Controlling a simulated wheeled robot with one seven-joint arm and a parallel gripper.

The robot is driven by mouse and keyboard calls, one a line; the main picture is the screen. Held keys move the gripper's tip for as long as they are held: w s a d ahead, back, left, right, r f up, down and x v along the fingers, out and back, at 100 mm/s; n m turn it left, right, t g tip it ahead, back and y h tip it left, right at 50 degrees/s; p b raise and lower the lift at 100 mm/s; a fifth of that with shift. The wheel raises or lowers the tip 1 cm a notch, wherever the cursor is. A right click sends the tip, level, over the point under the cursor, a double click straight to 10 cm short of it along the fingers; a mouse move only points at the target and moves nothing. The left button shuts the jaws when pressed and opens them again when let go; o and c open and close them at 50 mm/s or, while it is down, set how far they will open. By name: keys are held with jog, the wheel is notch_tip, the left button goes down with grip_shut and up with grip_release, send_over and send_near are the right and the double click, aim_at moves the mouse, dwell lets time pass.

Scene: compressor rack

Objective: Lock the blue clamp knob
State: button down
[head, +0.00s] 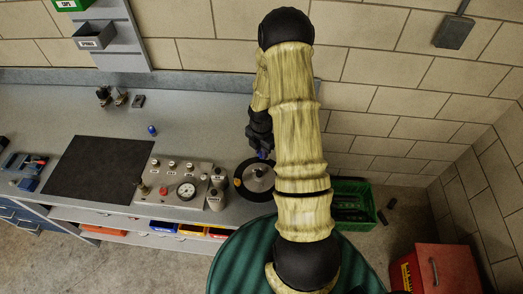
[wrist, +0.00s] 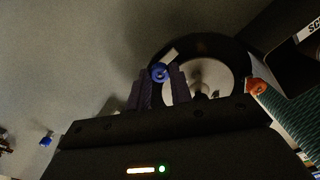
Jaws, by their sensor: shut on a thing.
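The blue clamp knob (wrist: 159,72) sits between the two fingertips of my gripper (wrist: 160,82) in the wrist view, and the jaws are shut on it. A pale bar sticks out beside the knob toward the upper right. Behind it is a round black-rimmed fixture with a light disc (wrist: 226,78). In the head view my gripper (head: 262,150) reaches down at the back edge of the same round fixture (head: 243,187). A bit of blue shows at the fingertips there. My arm hides part of the fixture's right side.
A grey panel with a gauge (head: 186,190) stands left of the fixture, with a small canister (head: 216,198) between them. A second small blue piece (head: 152,130) lies on the bench. A black mat (head: 95,168) lies further left. A green crate (head: 352,204) stands at the right.

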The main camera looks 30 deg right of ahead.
jog(key=m+b, duration=0.1)
jog(key=m, duration=0.3)
jog(key=shift+m, duration=0.3)
jog(key=m+b, duration=0.1)
jog(key=m, duration=0.3)
jog(key=shift+b, duration=0.35)
jog(key=m+b, duration=0.1)
jog(key=m, duration=0.4)
jog(key=shift+w, duration=0.1)
jog(key=shift+r+m+b, duration=0.1)
jog(key=shift+m+b, duration=0.55)
jog(key=shift+m, duration=1.15)
jog(key=c, duration=1.3)
grip_release()
jog(key=shift+o, duration=0.2)
